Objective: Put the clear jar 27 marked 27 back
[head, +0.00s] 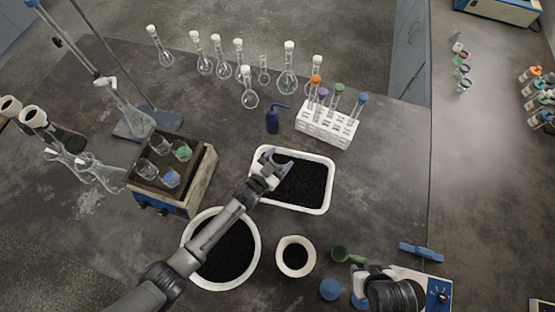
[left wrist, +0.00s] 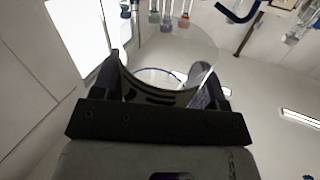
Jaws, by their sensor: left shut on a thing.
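My left gripper (head: 268,160) is over the left end of a white tray (head: 327,198) of black grains. In the left wrist view its fingers (left wrist: 168,88) are shut on a clear, round-walled vessel (left wrist: 160,96), which looks like the clear jar. It has dark marks on its wall, but I cannot read a number. In the head view the gripper mostly hides it.
A large white bowl (head: 255,232) and a small one (head: 310,258) hold black grains. A green scoop (head: 341,252) and a balance (head: 437,294) are at the right.

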